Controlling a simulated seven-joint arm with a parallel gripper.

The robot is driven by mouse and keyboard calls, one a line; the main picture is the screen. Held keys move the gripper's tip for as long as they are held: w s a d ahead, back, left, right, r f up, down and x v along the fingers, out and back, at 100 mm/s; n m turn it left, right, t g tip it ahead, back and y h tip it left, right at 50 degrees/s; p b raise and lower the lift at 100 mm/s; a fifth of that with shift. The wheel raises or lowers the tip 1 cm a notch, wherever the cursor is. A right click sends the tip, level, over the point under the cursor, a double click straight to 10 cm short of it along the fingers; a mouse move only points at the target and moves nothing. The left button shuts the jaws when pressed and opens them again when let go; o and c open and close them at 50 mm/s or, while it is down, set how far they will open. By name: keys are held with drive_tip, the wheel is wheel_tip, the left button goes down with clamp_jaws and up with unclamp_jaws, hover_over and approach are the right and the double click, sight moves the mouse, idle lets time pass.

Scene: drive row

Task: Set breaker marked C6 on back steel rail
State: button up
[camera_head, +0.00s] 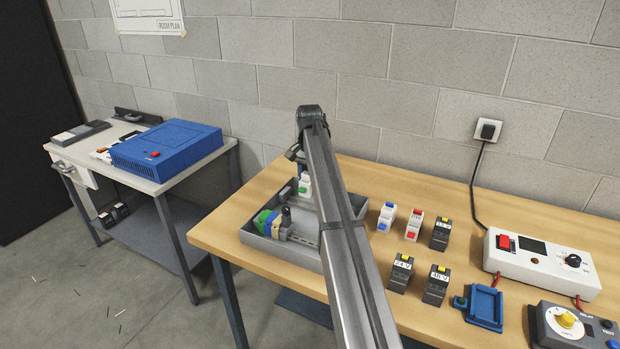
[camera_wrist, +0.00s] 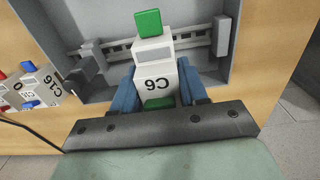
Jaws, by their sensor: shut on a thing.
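The breaker marked C6 (camera_wrist: 156,78) is white with green parts and shows upside down in the wrist view. My gripper (camera_wrist: 158,92) is shut on it, with a blue finger on each side. In the head view the breaker (camera_head: 305,188) shows beside my arm, over the back part of the grey tray (camera_head: 262,247). A steel rail (camera_wrist: 200,38) with grey end blocks lies behind the breaker in the wrist view. The breaker covers the rail's middle; I cannot tell whether they touch. My arm hides most of the gripper in the head view.
Green, blue and yellow blocks (camera_head: 270,222) sit at the tray's front left. Blue-marked (camera_head: 386,216) and red-marked (camera_head: 413,228) breakers and several black modules (camera_head: 436,285) stand right of the tray. A white powered box (camera_head: 540,264) and a blue fixture (camera_head: 485,306) are farther right.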

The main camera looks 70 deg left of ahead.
drive_tip(key=shift+f, duration=2.8)
drive_tip(key=shift+f, duration=0.45)
drive_tip(key=o, duration=1.3)
wheel_tip(320, 180, up, 14)
drive_tip(key=shift+f, duration=0.1)
